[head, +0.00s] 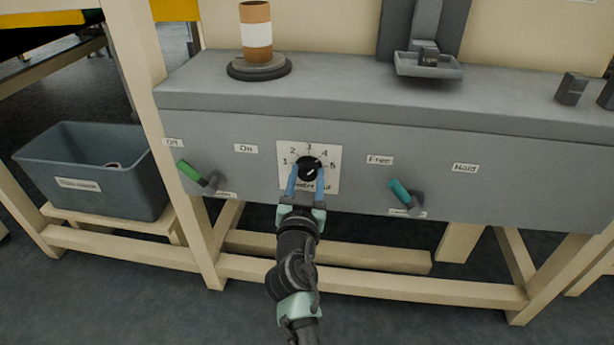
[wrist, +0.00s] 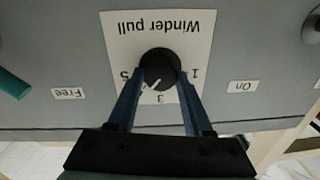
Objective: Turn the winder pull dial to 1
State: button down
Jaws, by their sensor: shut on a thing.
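The winder pull dial (head: 310,167) is a round black knob on a white plate (head: 286,184) numbered 1 to 5, on the grey front panel. In the wrist view the dial (wrist: 160,66) appears upside down, with "Winder pull" on its plate (wrist: 120,30). Its white pointer line points between 3 and 5, at about 4, whose numeral is hidden there. My gripper (head: 306,176) has its blue fingers on either side of the knob, shut on it. The wrist view also shows my gripper (wrist: 160,78) around the knob.
A green lever (head: 190,171) by Off and On labels is left of the dial, and a teal lever (head: 401,192) by Free and Hold labels is right. A thread spool (head: 256,25) stands on the ledge above. A grey bin (head: 95,165) sits at left.

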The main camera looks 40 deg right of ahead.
jog(key=n+p, duration=0.1)
jog(key=n, duration=0.4)
jog(key=shift+w+a+n, duration=0.1)
jog(key=shift+n, duration=0.2)
jog(key=n+p, duration=0.1)
jog(key=n, duration=0.5)
jog(key=shift+g+p, duration=0.3)
jog(key=shift+p, duration=0.1)
jog(key=n+p, duration=0.1)
jog(key=n, duration=0.5)
jog(key=shift+w+f+p, duration=0.1)
jog(key=shift+f+p, duration=0.05)
jog(key=shift+p, duration=0.15)
jog(key=n+p, duration=0.1)
jog(key=n, duration=0.4)
jog(key=shift+a+f+g, duration=0.1)
jog(key=shift+g, duration=0.2)
jog(key=shift+n, duration=0.4)
jog(key=shift+c, duration=1.6)
grip_release()
